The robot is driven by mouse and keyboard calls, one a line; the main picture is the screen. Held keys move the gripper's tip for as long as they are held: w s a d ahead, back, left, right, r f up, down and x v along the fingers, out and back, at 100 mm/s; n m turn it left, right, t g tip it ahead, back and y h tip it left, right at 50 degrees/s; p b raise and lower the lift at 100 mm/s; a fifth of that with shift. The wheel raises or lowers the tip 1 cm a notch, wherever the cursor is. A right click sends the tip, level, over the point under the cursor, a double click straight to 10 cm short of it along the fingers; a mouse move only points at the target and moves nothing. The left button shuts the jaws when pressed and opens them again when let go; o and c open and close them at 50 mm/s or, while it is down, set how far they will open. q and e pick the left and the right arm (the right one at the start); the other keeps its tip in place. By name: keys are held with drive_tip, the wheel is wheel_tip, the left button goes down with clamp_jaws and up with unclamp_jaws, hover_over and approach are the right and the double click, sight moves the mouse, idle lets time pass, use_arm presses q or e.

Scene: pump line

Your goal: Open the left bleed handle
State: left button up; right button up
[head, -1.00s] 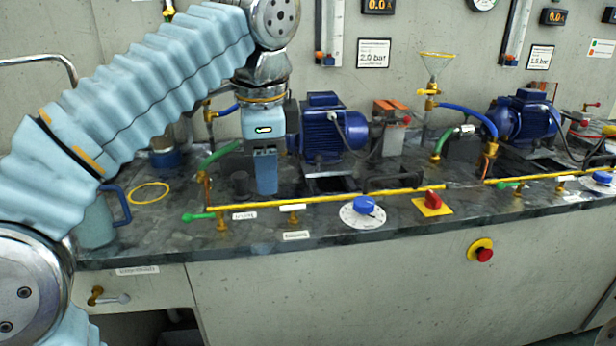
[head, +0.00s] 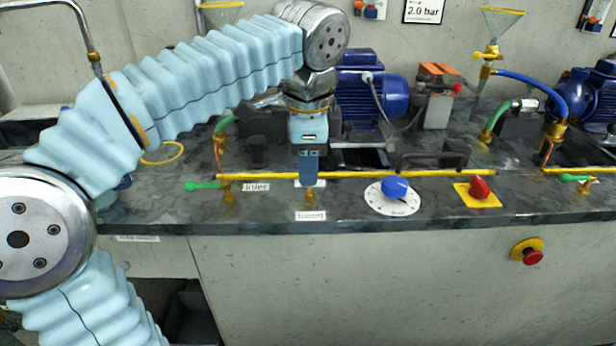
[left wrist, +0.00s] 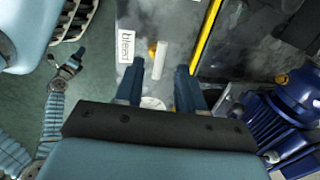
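My left gripper (head: 309,178) points down over the front of the bench, at the left bleed valve. In the left wrist view its two blue fingers (left wrist: 160,68) are apart, so it is open. The white bleed handle (left wrist: 161,60) shows between and just beyond the fingertips, on a brass valve (left wrist: 153,48). I cannot tell how far below the fingertips it lies. In the head view the fingers hide most of the handle, and the brass valve (head: 310,196) shows beneath them. The bleed label (head: 310,216) is in front. My right gripper seems to show small in the left wrist view (left wrist: 69,64); its state is unclear.
A yellow pipe (head: 430,174) runs behind the valve. The green inlet handle (head: 202,186) is to the left. A blue knob (head: 396,187) on a white dial and a red switch (head: 479,188) are to the right. A blue motor (head: 372,95) stands behind.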

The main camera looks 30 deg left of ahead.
use_arm(q)
drive_tip(key=shift+w+a+f, duration=0.1)
drive_tip(key=shift+f, duration=0.55)
drive_tip(key=shift+w+a+f, duration=0.1)
drive_tip(key=shift+f, duration=0.55)
clamp_jaws()
